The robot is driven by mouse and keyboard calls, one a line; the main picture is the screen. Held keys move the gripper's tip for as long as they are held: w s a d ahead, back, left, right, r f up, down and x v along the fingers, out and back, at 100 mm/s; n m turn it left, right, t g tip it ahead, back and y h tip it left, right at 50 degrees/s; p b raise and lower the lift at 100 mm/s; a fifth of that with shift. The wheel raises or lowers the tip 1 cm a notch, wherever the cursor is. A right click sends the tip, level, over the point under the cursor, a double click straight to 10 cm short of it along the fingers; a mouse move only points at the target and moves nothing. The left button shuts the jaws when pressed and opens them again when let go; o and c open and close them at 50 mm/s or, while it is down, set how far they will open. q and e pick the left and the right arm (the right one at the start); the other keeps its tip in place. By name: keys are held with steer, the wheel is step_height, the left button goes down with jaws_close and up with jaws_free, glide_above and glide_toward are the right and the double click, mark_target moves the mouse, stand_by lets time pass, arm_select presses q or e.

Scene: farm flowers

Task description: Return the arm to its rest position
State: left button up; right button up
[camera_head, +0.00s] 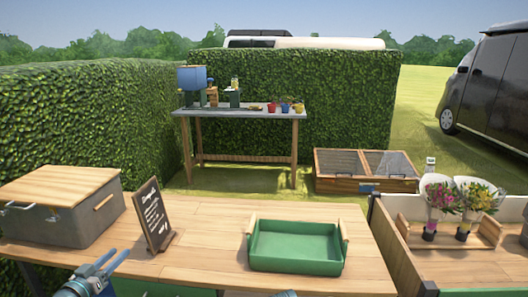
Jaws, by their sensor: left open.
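My left gripper (112,262) is at the bottom left, over the front part of the wooden table (210,262). Its two blue fingers are apart, with nothing visible between them. It is in front of a small chalkboard sign (152,212) and left of a green tray (296,266). My right gripper does not show; only a small bit of my own body shows at the bottom edge.
A grey box with a wooden lid (62,186) stands at the table's left. The green tray looks empty. On the right, flower bouquets (440,200) stand in a wooden holder. Behind are a workbench (240,112), a glass-topped wooden frame (364,184) and hedges (345,100).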

arm_select(q)
steer(key=d+f+m+g+h, duration=0.2)
steer(key=d+f+g, duration=0.35)
steer(key=d, duration=0.75)
steer(key=d+f+m+g+h, duration=0.2)
steer(key=d+f+g+h, duration=0.3)
steer(key=d, duration=0.7)
steer(key=s+d+f+g+y, duration=0.3)
steer(key=s+d+f+y, duration=0.25)
steer(key=s, duration=0.25)
steer(key=s+d+f+g+y, duration=0.4)
steer(key=s+d+f+y, duration=0.15)
steer(key=s, duration=0.25)
step_height(320, 180, up, 28)
steer(key=p, duration=2.7)
steer(key=shift+w+d+r+p, duration=0.15)
steer(key=shift+w+r+p, duration=0.05)
steer(key=shift+r+p, duration=0.1)
